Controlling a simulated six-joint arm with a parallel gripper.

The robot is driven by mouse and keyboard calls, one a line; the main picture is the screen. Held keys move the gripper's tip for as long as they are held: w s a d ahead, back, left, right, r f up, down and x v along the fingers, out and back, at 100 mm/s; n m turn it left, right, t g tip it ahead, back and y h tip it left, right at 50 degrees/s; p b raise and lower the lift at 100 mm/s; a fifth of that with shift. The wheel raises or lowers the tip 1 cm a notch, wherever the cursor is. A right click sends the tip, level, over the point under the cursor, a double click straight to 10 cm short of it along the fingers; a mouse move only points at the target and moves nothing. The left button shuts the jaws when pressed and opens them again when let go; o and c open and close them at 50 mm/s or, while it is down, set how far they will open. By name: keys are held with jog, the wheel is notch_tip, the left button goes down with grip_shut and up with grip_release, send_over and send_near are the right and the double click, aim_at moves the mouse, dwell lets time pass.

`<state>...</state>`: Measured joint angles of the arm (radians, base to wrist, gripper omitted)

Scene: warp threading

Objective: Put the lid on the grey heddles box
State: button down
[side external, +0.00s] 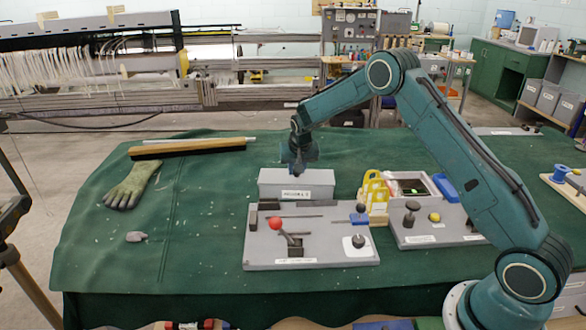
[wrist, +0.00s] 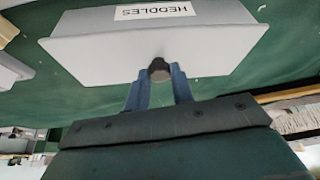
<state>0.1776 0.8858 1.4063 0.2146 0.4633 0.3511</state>
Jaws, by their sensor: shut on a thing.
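The grey heddles box (side external: 265,190) stands on the green cloth, behind the grey board, with its white label facing the side camera. In the wrist view the box (wrist: 85,24) shows its HEDDLES label, upside down. The pale grey lid (wrist: 95,58) lies across the top of the box, with a dark knob (wrist: 159,66) at its middle. My gripper (wrist: 159,80) is shut on this knob, a blue finger on each side. In the side view my gripper (side external: 299,168) is right above the box. I cannot tell whether the lid rests fully on the rim.
A grey board with a red-knobbed lever (side external: 274,223) is in front of the box. To the right are a yellow rack (side external: 374,190) and an open grey box (side external: 411,186). A glove (side external: 132,186) and a brush (side external: 187,148) lie left. The cloth left of the box is mostly clear.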

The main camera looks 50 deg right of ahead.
dwell(0.3)
jog(key=c, duration=0.6)
grip_release()
jog(key=shift+c, duration=0.2)
jog(key=shift+r, duration=0.15)
jog(key=shift+r, duration=3.4)
grip_shut()
